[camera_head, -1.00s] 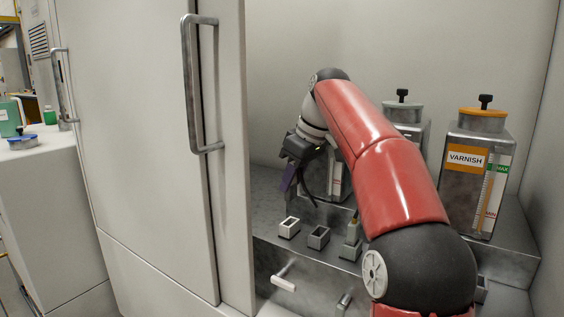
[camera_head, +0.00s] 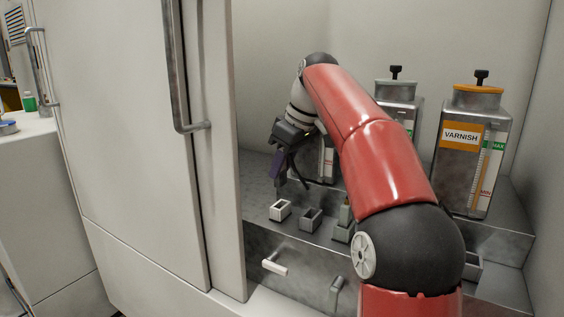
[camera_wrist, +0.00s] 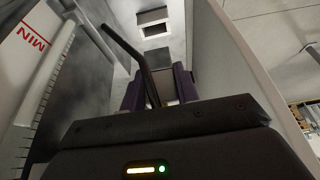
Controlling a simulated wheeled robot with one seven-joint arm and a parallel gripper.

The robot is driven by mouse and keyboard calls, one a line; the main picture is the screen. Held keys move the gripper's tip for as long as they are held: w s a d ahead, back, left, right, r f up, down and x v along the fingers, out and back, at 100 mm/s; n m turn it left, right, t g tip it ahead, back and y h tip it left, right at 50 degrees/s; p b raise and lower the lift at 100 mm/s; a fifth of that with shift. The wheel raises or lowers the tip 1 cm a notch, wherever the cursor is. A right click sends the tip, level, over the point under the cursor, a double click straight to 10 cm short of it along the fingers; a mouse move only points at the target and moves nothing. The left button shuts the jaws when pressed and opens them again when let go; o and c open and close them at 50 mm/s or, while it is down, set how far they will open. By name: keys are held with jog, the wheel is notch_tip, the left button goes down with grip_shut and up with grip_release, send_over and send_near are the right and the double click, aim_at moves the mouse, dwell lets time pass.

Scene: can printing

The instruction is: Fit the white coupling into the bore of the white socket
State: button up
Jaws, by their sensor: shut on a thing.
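My gripper (camera_head: 276,178) is above and slightly behind the white socket (camera_head: 280,210), its dark fingers pointing down. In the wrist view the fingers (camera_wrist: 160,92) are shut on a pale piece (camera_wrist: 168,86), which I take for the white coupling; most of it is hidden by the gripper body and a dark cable. In the head view the coupling is not distinct. The white socket has a dark open bore facing up and stands on the metal ledge. A pale block with a dark opening (camera_wrist: 154,24) shows beyond the fingers in the wrist view, apart from them.
A dark grey socket (camera_head: 311,219) and a greenish-grey one (camera_head: 343,233) stand right of the white one. The varnish tank (camera_head: 461,165) is at right; the cabinet door (camera_head: 140,140) bounds the left.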

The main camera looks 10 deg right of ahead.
aim_at(283, 177)
jog(key=shift+f+b, duration=1.2)
jog(key=shift+f, duration=0.7)
jog(key=shift+f+b, duration=0.7)
jog(key=shift+f, duration=1)
dwell(0.7)
jog(key=o, duration=1.2)
jog(key=shift+r, duration=0.1)
jog(key=p+v, duration=0.2)
jog(key=v, duration=0.5)
jog(key=shift+s+d+r, duration=0.1)
jog(key=shift+d+r, duration=0.05)
jog(key=shift+r, duration=0.15)
